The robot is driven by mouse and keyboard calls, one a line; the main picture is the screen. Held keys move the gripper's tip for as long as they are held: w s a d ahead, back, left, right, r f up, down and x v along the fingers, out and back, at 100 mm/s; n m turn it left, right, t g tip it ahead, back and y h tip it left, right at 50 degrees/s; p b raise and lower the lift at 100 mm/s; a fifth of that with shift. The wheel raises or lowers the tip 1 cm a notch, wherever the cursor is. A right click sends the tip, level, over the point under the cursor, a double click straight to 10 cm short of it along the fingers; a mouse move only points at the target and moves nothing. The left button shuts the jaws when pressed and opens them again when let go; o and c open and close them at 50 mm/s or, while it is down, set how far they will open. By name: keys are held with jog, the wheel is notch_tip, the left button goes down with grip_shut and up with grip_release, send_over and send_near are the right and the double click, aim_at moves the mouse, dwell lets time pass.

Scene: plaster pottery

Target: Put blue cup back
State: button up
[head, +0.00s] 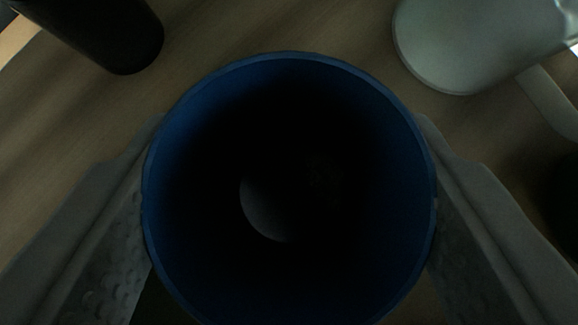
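The blue cup (190,130) fills the middle of the head view, its round open mouth facing the camera. Its inside is very dark, with a pale rounded patch low in it that I cannot identify. My gripper (289,200) has one grey finger on each side of the cup, both against its wall. The gripper appears shut on the cup. The cup's outer wall and base are hidden, so I cannot tell whether it touches the surface below.
A wooden surface (240,35) lies behind the cup. A black cylindrical object (105,35) is at the upper left. A pale grey-white vessel (465,45) is at the upper right. A dark shape shows at the right edge. Bare wood lies between the black object and the pale vessel.

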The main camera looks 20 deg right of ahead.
jog(key=shift+f, duration=0.1)
jog(key=o, duration=1)
jog(key=shift+o, duration=0.2)
jog(key=shift+s+a+r, duration=0.1)
jog(key=shift+s+r, duration=0.05)
jog(key=shift+r, duration=0.15)
jog(key=v, duration=1.1)
jog(key=shift+s, duration=0.2)
jog(key=shift+r, duration=0.15)
jog(key=s+d+r+n+t+y, duration=0.1)
jog(key=s+r+t, duration=0.2)
jog(key=s, duration=0.7)
jog(key=s+d+r+n+t+y, duration=0.1)
jog(key=s+r+n+t, duration=0.1)
jog(key=s, duration=0.8)
jog(key=s+d+r+n+t+y, duration=0.1)
jog(key=s+r+t, duration=0.3)
jog(key=s, duration=0.6)
notch_tip(320, 180, up, 2)
jog(key=shift+d+r+n+y, duration=0.3)
jog(key=shift+n+y, duration=0.2)
jog(key=shift+n, duration=0.2)
